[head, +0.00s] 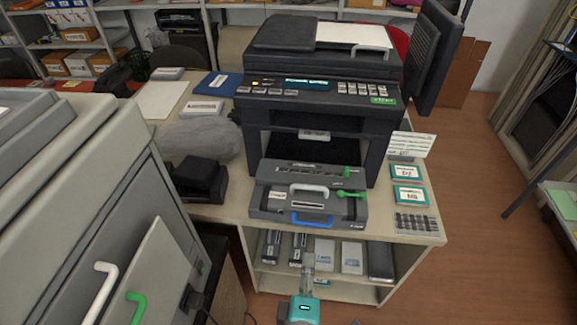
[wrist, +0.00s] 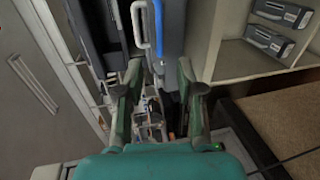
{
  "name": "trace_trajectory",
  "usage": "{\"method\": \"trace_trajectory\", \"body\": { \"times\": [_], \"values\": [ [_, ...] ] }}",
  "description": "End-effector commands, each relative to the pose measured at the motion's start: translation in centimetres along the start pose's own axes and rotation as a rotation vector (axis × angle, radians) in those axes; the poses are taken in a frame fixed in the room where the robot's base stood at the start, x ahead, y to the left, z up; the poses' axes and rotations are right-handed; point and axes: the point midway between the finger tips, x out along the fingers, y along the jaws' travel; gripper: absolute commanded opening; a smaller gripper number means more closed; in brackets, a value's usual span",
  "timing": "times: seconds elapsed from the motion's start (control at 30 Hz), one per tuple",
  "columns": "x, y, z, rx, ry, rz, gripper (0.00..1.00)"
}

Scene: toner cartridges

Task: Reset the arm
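My gripper (head: 308,264) is in front of the table's lower shelf in the head view, with its teal body at the bottom edge. In the wrist view my gripper (wrist: 160,78) has its two fingers spread apart, with nothing held between them. The printer (head: 318,85) stands on the table. Its front unit (head: 270,204) has a white handle, a blue handle (head: 311,219) and a green lever (head: 350,194). The white handle (wrist: 139,25) and the blue handle also show beyond the fingertips in the wrist view. Toner cartridges (head: 271,246) stand on the lower shelf.
A grey cabinet (head: 70,180) with white and green handles fills the left. The table (head: 425,226) carries labelled boxes (head: 409,196) and a small tray at its right edge. A black device (head: 200,179) sits left of the front unit. Open floor (head: 480,240) lies right.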

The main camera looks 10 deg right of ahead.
Motion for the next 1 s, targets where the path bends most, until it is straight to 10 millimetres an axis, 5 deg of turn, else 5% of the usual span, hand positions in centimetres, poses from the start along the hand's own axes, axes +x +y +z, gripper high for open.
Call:
{"method": "trace_trajectory", "body": {
  "times": [0.23, 0.47, 0.73, 1.0],
  "values": [
    [0.1, -1.1, 0.7, 0.01, 0.022, -0.019, 0.37],
    [-0.7, -6.4, 4.0, 0.125, 0.142, -0.133, 0.37],
    [-5.3, -11.5, 8.0, 0.426, 0.255, -0.295, 0.37],
    [-11.8, -12.7, 11.6, 0.849, 0.276, -0.384, 0.37]
  ]
}}
